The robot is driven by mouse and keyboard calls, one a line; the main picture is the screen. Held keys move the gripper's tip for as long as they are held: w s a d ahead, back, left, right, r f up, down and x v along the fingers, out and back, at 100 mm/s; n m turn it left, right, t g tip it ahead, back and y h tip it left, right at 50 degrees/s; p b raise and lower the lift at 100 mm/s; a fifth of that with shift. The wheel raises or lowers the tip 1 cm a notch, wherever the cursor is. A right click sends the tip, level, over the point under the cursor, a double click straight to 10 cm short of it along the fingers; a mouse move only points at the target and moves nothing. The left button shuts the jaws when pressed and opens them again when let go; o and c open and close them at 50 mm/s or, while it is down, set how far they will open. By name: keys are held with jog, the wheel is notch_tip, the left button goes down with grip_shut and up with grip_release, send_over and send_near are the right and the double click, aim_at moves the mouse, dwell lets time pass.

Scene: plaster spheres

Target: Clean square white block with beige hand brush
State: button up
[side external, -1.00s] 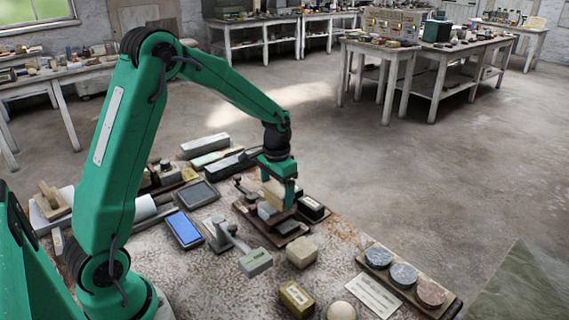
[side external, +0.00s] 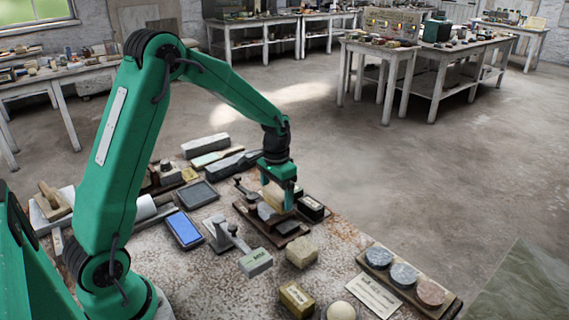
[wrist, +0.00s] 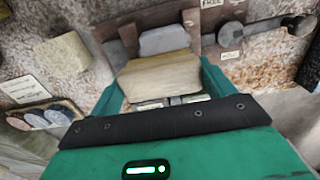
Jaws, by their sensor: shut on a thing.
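My gripper (side external: 279,188) is shut on the beige hand brush (side external: 274,197) and holds it over a dark brown wooden tray (side external: 258,227). In the wrist view the brush (wrist: 160,78) spans the space between the green fingers. A square pale block (side external: 266,211) sits on the tray, just left of and below the brush in the side view. In the wrist view this block (wrist: 164,40) looks white-grey and lies right beyond the brush. The brush's underside is hidden, so I cannot tell whether it touches the block.
A beige stone block (side external: 302,252), a yellowish box (side external: 296,299) and a grey labelled block (side external: 255,263) stand near the tray. A dark block (side external: 312,208) is close on the gripper's right. A board with round discs (side external: 404,277) lies at the right edge.

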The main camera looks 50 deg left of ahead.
jog(key=shift+a+r, duration=0.1)
jog(key=shift+a, duration=0.35)
jog(key=shift+a, duration=0.15)
jog(key=shift+a, duration=0.4)
jog(key=shift+d, duration=0.2)
jog(key=shift+d, duration=0.9)
jog(key=shift+d, duration=0.2)
jog(key=shift+d, duration=0.9)
jog(key=shift+a, duration=0.15)
